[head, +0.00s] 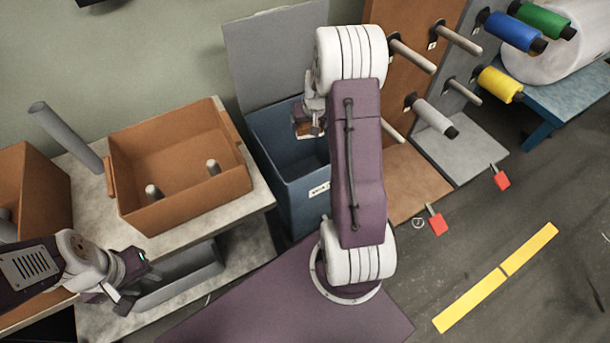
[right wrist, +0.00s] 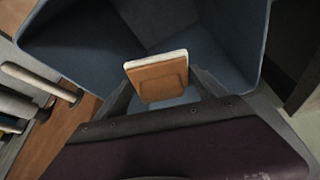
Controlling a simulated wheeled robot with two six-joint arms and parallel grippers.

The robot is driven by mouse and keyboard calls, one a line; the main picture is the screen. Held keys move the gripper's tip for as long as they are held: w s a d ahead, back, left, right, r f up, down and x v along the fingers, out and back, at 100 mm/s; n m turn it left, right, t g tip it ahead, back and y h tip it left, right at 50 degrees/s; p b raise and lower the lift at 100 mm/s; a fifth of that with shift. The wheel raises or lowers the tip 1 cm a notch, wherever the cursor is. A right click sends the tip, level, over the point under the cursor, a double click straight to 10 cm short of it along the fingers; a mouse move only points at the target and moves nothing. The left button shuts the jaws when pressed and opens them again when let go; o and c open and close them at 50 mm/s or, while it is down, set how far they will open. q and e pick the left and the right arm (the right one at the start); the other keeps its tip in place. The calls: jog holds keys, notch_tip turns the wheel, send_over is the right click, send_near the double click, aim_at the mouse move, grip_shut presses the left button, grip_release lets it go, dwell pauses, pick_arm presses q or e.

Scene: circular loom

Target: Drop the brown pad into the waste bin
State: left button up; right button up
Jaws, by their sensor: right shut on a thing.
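The brown pad (right wrist: 160,80) is a small square with a pale edge, in the middle of the right wrist view. My right gripper (right wrist: 165,92) is shut on it and holds it over the open mouth of the blue waste bin (right wrist: 85,58). In the head view the bin (head: 302,192) stands behind my right arm, its grey lid raised. My right gripper (head: 308,128) is over the bin there, partly hidden by my arm, and the pad is only just visible. My left gripper (head: 133,288) is at the lower left, near the bench; its finger gap is unclear.
An orange-brown crate (head: 182,203) with grey pegs stands on the bench left of the bin. Another crate (head: 35,190) is at the far left. Right of the bin is a peg rack with blue, green, yellow and grey spools (head: 436,118). Yellow tape (head: 497,278) marks the open floor.

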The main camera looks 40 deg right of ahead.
jog(key=shift+f, duration=0.65)
pick_arm(q)
jog(key=shift+f, duration=0.5)
pick_arm(e)
jog(key=shift+r, duration=0.15)
jog(key=o, duration=1.3)
jog(key=shift+c, duration=0.2)
pick_arm(q)
notch_tip(320, 180, up, 4)
jog(key=p, duration=0.3)
jog(key=shift+p, duration=0.4)
pick_arm(e)
jog(key=v, duration=0.9)
